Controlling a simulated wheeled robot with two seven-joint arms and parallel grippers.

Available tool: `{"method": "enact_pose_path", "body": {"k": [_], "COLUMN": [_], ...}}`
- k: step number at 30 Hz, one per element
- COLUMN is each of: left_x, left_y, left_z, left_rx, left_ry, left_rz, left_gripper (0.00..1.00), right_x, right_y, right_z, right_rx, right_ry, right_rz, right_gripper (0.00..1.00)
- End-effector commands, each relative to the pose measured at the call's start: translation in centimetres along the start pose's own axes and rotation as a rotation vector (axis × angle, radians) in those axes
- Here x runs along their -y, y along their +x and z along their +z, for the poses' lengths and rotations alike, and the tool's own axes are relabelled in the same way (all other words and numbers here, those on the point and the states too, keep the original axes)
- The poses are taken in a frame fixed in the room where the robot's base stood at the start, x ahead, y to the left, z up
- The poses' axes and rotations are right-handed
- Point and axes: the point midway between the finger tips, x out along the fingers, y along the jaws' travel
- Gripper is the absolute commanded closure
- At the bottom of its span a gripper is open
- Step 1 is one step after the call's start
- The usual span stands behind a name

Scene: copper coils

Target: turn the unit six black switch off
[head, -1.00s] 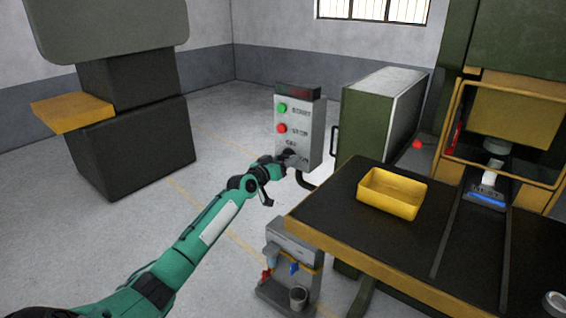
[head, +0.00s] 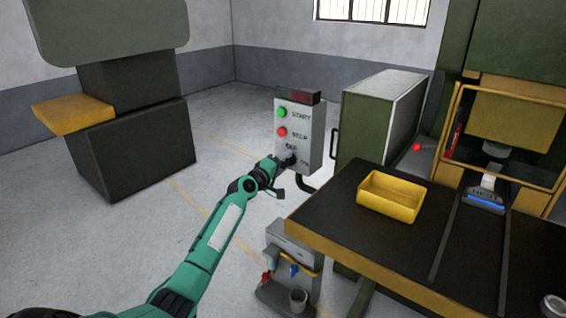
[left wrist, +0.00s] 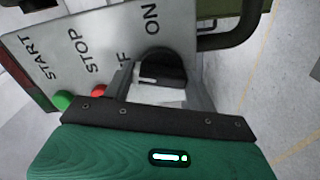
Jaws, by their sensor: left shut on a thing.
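A grey control box (head: 312,130) carries a green START button (head: 282,112), a red STOP button (head: 282,132) and a black rotary switch (head: 291,157) low on its face. In the left wrist view the black switch (left wrist: 160,68) has a short white mark and sits by the ON label, with the OFF label partly hidden. My left gripper (head: 286,161) is at the switch; in the left wrist view its fingers (left wrist: 163,88) are on either side of the knob, shut on it. The fingers and wrist hide part of the switch in the head view. My right gripper is out of view.
A black-topped table (head: 335,205) with a yellow tray (head: 391,197) stands to the right. A small grey unit with a cup (head: 298,298) is below. Open floor lies to the left.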

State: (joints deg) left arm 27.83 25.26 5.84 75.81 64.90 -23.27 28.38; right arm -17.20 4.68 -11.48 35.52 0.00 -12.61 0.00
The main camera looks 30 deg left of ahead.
Motion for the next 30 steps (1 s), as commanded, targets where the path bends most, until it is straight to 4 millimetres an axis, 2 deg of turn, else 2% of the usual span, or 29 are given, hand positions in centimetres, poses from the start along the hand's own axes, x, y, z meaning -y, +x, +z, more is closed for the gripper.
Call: {"method": "enact_pose_path", "body": {"k": [6, 13, 30], "left_x": [-0.1, -0.1, 0.1], "left_y": [0.0, 0.0, 0.0], "left_z": [-0.1, -0.1, -0.1], "left_rx": [-0.001, -0.001, -0.001], "left_ry": [-0.167, -0.284, -0.353], "left_rz": [0.001, -0.001, 0.0], "left_gripper": [0.66, 0.66, 0.66], "right_x": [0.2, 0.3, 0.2], "right_y": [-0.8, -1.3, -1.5], "right_z": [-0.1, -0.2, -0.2], "right_rx": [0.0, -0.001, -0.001], "right_ry": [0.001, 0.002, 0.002], "right_rz": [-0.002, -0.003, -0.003], "right_gripper": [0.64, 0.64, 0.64]}}
